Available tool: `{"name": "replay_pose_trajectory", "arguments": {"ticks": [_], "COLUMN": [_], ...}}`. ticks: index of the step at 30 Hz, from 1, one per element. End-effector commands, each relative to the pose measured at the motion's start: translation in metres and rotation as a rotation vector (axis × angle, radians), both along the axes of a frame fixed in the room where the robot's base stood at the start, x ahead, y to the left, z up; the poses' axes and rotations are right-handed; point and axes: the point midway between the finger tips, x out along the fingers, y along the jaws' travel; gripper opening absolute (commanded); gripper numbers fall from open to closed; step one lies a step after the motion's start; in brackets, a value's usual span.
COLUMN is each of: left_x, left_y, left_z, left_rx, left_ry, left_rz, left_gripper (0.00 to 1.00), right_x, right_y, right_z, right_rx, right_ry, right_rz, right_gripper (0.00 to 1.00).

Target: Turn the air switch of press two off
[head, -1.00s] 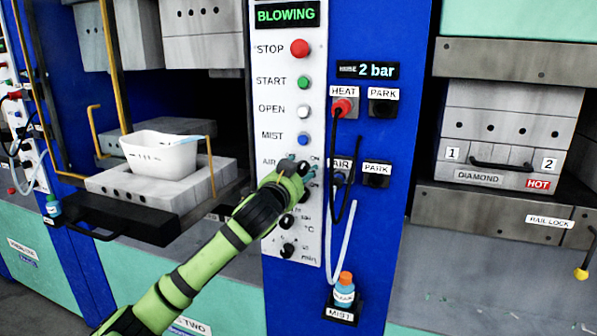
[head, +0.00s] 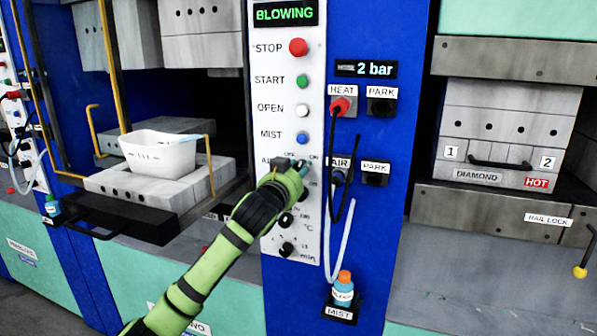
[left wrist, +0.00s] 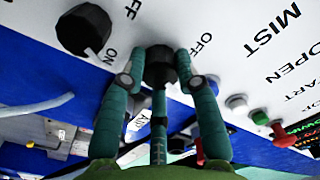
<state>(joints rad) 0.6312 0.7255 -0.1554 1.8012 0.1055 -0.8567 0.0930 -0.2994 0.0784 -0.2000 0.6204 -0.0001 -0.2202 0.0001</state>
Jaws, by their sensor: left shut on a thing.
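The control panel (head: 262,105) of the middle press carries the air switch, a round black knob that shows in the left wrist view (left wrist: 160,64). My left gripper (head: 290,167) is at this knob in the head view and hides most of it. In the left wrist view the fingers (left wrist: 162,82) are closed around the knob. The ON label lies left of it and the OFF label to its right there. Which way the knob points is hidden. The panel's display (head: 285,13) reads BLOWING. My right gripper is not in view.
Red, green, white and blue buttons stand above the switch; black dials (head: 287,249) lie below. HEAT and AIR plugs with hanging hoses (head: 335,200) are close on the right. A mist bottle (head: 343,292) sits lower. A white tub (head: 158,155) rests on the platen at left.

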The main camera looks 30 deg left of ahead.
Motion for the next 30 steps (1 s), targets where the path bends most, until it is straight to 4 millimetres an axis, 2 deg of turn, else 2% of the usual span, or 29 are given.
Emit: {"name": "replay_pose_trajectory", "arguments": {"ticks": [1, 18, 30], "left_x": [0.001, 0.001, 0.002], "left_y": [0.000, -0.003, -0.004], "left_z": [-0.006, -0.008, -0.009], "left_rx": [-0.050, -0.549, -0.739], "left_ry": [0.002, -0.111, -0.155], "left_rz": [0.002, 0.002, 0.002], "left_gripper": [0.00, 0.00, 0.00], "right_x": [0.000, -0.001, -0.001], "right_y": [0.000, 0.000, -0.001], "right_z": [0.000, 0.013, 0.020], "right_rx": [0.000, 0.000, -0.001], "right_ry": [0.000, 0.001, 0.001], "right_rz": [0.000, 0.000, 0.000], "right_gripper": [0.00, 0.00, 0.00]}}
